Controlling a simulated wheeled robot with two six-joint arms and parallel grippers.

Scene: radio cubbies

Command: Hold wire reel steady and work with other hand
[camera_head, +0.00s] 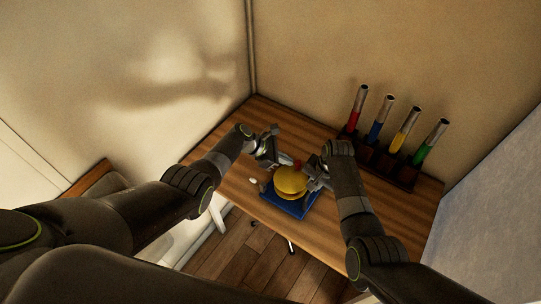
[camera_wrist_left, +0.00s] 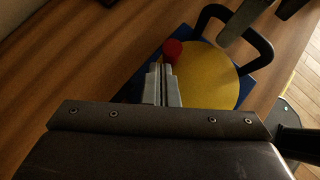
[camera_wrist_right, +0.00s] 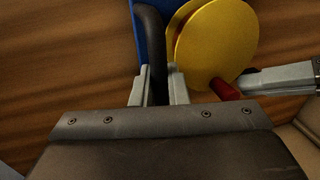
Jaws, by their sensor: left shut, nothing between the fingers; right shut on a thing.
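The wire reel (camera_head: 290,180) is yellow and stands on a blue base (camera_head: 288,208) on the wooden table. It also shows in the left wrist view (camera_wrist_left: 213,80) and the right wrist view (camera_wrist_right: 214,45). A black handle (camera_wrist_right: 152,45) loops up from the base. My right gripper (camera_wrist_right: 154,78) is shut on that handle. A red knob (camera_wrist_right: 222,88) sticks out from the reel's side. My left gripper (camera_wrist_left: 164,70) is shut and empty, its tips right beside the red knob. I cannot tell whether they touch it.
A dark rack (camera_head: 386,165) with red, blue, yellow and green tubes stands at the table's back right. The table (camera_head: 241,181) is bare left of the reel. Walls close in behind and to the right of the table.

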